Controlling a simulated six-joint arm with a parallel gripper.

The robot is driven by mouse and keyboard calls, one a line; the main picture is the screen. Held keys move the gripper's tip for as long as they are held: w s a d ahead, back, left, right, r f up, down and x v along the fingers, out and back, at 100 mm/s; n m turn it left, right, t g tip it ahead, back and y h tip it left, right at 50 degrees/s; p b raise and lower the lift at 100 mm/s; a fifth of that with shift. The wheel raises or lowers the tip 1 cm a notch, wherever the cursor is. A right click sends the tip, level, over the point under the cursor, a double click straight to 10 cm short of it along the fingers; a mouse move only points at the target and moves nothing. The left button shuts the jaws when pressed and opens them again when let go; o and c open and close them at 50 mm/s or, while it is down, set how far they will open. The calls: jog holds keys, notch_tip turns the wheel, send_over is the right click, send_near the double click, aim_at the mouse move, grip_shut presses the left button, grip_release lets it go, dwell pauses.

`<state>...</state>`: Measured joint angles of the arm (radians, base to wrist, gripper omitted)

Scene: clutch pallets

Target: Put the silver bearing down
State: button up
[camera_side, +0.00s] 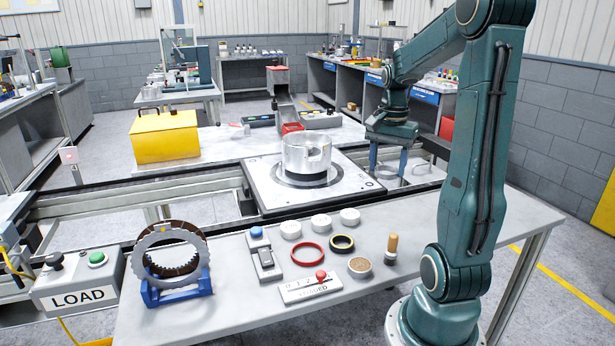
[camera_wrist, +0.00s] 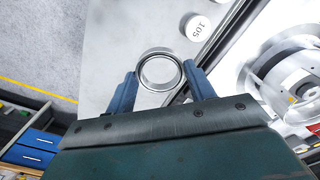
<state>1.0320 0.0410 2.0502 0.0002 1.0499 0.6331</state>
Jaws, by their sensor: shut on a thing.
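The silver bearing (camera_wrist: 158,89) is a thin, shiny ring between the two blue fingers of my gripper (camera_wrist: 160,73) in the wrist view. The gripper is shut on it, one finger at each side, and grey surface shows through its hole. In the side view my gripper (camera_side: 388,168) points down, right of the pallet (camera_side: 262,199) and behind the white pucks. I cannot make out the bearing there, or its exact height. A silver round housing (camera_side: 306,153) stands on the pallet.
White pucks (camera_side: 321,222), a red ring (camera_side: 307,254), a black-yellow ring (camera_side: 342,243), a cork-topped cup (camera_side: 359,266) and a wooden-handled tool (camera_side: 392,246) stand on the front table (camera_side: 420,225). A toothed ring (camera_side: 140,250) sits in a blue stand at left. The table's right part is bare.

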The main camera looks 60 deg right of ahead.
jog(key=shift+r, duration=2)
jog(key=shift+w, duration=0.1)
jog(key=w+a+f+n, duration=0.3)
jog(key=w+a+n, duration=0.2)
jog(key=w, duration=0.3)
jog(key=w+a+f+n, duration=0.3)
jog(key=w+a+n, duration=0.1)
jog(key=w, duration=0.4)
jog(key=w+a+f+n, duration=0.2)
jog(key=w+a+n, duration=0.1)
jog(key=a, duration=0.3)
jog(key=w+a+f+n, duration=0.3)
jog(key=a, duration=0.4)
jog(key=w+a+f+n, duration=0.2)
jog(key=w+a+n, duration=0.1)
jog(key=a, duration=0.3)
jog(key=shift+w+a+f+n, duration=0.2)
jog(key=shift+f+n, duration=0.2)
jog(key=shift+n, duration=0.1)
